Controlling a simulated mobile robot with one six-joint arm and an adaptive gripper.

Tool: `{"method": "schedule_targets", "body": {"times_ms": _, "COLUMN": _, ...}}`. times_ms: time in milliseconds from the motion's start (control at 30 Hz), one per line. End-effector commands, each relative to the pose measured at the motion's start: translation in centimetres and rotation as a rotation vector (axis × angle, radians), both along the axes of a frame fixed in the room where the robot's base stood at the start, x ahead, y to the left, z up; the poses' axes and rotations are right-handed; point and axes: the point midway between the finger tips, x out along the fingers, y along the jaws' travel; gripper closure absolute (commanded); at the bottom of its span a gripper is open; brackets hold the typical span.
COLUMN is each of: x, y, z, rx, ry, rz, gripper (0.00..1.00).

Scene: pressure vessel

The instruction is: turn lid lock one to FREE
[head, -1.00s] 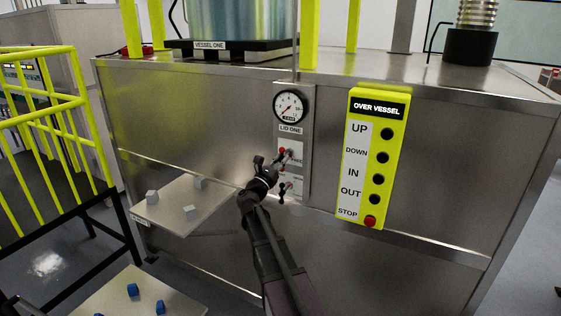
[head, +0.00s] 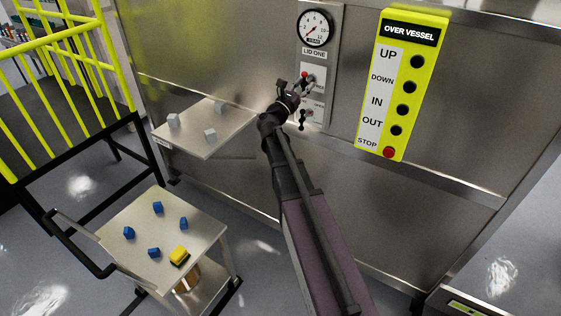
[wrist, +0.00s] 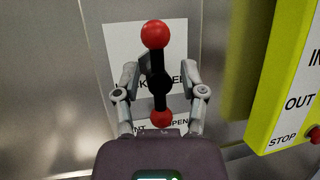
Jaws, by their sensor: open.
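The lid lock one lever (wrist: 156,62) is a black bar with a red ball on top, standing near upright in the wrist view. A white label behind it is partly hidden; parts of LOCK and the end of FREE show. A second red ball (wrist: 161,118) sits low between the fingers; I cannot tell which lever it belongs to. My gripper (wrist: 158,74) is open, one finger on each side of the lever, with contact unclear. In the head view my gripper (head: 303,86) is at the upper plate of the LID ONE panel, by the lever's red ball (head: 304,74).
Below is another dark lever (head: 302,118) on its own plate. A gauge (head: 315,28) is above. The yellow OVER VESSEL button box (head: 384,148) stands close on the right. A shelf (head: 205,146) with grey blocks and a cart (head: 185,222) with blue blocks are at left.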

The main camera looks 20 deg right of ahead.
Motion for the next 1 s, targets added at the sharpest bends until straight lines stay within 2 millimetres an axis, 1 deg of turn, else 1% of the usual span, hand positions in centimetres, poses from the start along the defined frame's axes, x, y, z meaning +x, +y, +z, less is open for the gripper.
{"method": "schedule_targets", "body": {"times_ms": 267, "x": 0.17, "y": 0.05, "z": 0.27, "rx": 0.091, "ry": -0.116, "rz": 0.001, "gripper": 0.46}}
{"method": "schedule_targets", "body": {"times_ms": 1000, "x": 0.12, "y": 0.06, "z": 0.38, "rx": 0.483, "ry": -0.618, "rz": 0.001, "gripper": 0.46}}
